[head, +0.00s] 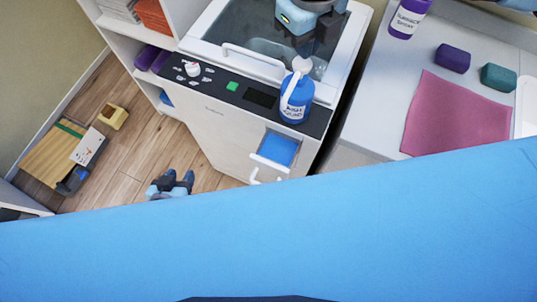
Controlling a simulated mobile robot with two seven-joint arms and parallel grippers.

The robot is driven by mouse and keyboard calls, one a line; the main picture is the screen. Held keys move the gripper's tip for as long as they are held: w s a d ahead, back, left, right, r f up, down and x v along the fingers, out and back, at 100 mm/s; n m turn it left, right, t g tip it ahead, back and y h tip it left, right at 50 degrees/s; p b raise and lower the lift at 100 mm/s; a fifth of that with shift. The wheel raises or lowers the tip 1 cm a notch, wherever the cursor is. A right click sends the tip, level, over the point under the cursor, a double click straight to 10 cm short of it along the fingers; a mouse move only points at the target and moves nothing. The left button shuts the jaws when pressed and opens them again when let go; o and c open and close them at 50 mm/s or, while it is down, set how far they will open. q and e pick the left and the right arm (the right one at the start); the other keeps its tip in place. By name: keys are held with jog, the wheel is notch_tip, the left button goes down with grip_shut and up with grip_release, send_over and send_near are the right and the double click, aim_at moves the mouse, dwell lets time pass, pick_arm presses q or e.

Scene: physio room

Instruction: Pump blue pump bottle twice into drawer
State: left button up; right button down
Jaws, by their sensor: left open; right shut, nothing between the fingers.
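The blue pump bottle (297,101) has a white pump head and a label. It stands upright on the dark panel strip along the front of a white appliance (222,138). The drawer (279,149) in the appliance's front is pulled out and shows a blue inside, just below the bottle in the picture. My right gripper (318,47) is shut and empty, just behind and above the pump head; I cannot tell whether it touches it. My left gripper (172,181) is open and empty, low at left, seen against the wood floor.
A large blue surface (300,228) fills the foreground. A counter at right holds a purple bottle (406,20), purple and teal blocks and a pink cloth (456,115). Shelves (112,26) stand at upper left. A wooden board and a yellow box (112,117) lie on the floor.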

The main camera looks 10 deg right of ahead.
jog(key=shift+r+p, duration=0.3)
jog(key=shift+r, duration=0.55)
notch_tip(320, 180, up, 4)
jog(key=shift+r+p, duration=0.2)
jog(key=shift+p, duration=0.35)
